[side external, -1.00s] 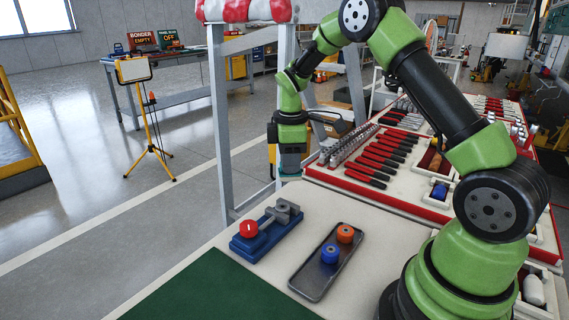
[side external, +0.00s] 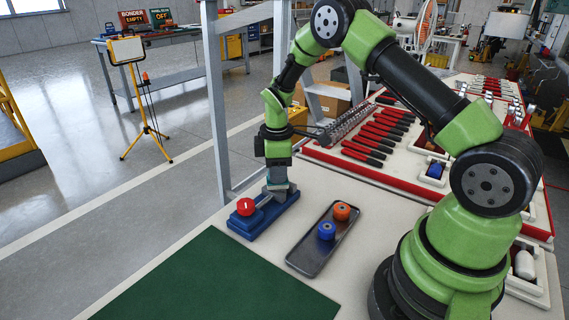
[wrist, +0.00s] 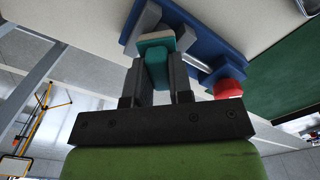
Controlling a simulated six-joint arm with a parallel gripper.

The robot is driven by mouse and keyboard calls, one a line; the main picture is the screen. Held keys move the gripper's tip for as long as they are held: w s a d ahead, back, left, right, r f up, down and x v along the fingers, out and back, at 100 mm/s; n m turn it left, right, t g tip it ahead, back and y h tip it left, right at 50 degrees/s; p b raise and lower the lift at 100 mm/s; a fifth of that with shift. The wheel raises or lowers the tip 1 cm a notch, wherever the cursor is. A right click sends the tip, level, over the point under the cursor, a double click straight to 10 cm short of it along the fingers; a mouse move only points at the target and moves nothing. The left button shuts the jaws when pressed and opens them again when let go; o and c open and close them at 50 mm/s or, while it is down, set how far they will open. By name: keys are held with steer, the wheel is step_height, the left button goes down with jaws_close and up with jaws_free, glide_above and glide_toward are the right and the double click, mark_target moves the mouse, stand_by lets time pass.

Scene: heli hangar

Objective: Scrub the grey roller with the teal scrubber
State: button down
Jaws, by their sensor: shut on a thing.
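My gripper (side external: 278,182) is shut on the teal scrubber (wrist: 156,62), which shows between the two dark fingers in the wrist view with a pale face at its end. In the side view the gripper points down over the blue base (side external: 264,218) with the red knob (side external: 245,207). The grey roller (wrist: 194,63) shows partly beside the fingers in the wrist view, on the blue base between grey supports. The gripper mostly hides it in the side view. I cannot tell whether the scrubber touches the roller.
A dark tray (side external: 309,263) with a blue spool (side external: 326,231) and an orange spool (side external: 342,211) lies right of the base. A green mat (side external: 205,280) lies in front. Red-handled tools (side external: 375,143) lie in a case behind. An upright metal frame (side external: 216,110) stands at the back left.

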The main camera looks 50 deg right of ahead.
steer(key=shift+w+a, duration=0.25)
steer(key=shift+a, duration=0.6)
steer(key=d, duration=0.2)
steer(key=s+d, duration=0.1)
steer(key=d, duration=0.1)
steer(key=shift+s, duration=0.15)
steer(key=shift+r, duration=0.1)
step_height(320, 180, up, 8)
